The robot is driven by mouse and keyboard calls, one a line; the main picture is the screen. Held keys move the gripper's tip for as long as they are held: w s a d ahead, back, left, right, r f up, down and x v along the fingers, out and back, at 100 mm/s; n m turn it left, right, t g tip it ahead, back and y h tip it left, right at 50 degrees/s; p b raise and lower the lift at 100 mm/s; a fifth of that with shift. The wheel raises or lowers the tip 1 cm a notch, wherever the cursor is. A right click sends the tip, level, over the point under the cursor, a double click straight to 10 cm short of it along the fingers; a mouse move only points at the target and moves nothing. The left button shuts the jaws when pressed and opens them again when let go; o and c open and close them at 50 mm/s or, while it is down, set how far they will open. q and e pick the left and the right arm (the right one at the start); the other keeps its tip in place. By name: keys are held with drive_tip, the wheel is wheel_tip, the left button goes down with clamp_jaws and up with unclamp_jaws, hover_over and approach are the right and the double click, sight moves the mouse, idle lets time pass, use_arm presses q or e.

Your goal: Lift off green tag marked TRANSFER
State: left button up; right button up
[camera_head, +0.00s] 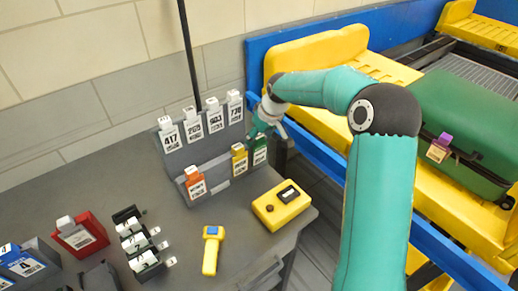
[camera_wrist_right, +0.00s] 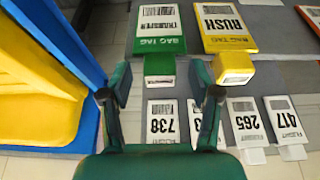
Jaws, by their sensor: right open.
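The green tag (camera_head: 260,155) hangs at the right end of the lower row of a grey rack (camera_head: 213,160). In the right wrist view the green tag (camera_wrist_right: 161,40) shows upside-down print reading TRANSFER, and its green-and-white top block (camera_wrist_right: 160,70) lies just ahead of and between my fingertips. My right gripper (camera_wrist_right: 160,88) is open, with a finger on each side of that block and visible gaps. In the head view my right gripper (camera_head: 265,122) is just above the green tag and partly covers its top. My left gripper is not in view.
A yellow RUSH tag (camera_wrist_right: 227,30) is close beside the green one, then an orange tag (camera_head: 195,185). White numbered tags (camera_head: 215,118) fill the rack's upper row. A yellow box (camera_head: 282,206) and handheld scanner (camera_head: 212,250) lie in front. The blue conveyor rail (camera_head: 325,160) is right.

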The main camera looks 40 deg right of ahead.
clamp_jaws()
idle(0.3)
drive_tip(key=shift+r, duration=0.1)
drive_tip(key=shift+r, duration=0.45)
drive_tip(key=r, duration=0.4)
drive_tip(key=r+b, duration=0.1)
drive_tip(key=r, duration=0.1)
drive_tip(key=shift+s+r, duration=0.1)
drive_tip(key=shift+s, duration=0.2)
drive_tip(key=s+a+b, duration=0.1)
drive_tip(key=s+b, duration=0.3)
drive_tip(key=s, duration=0.9)
drive_tip(key=shift+s+a, duration=0.3)
drive_tip(key=shift+s, duration=0.1)
wheel_tip(320, 180, up, 6)
drive_tip(key=p, duration=0.5)
drive_tip(key=shift+r, duration=0.15)
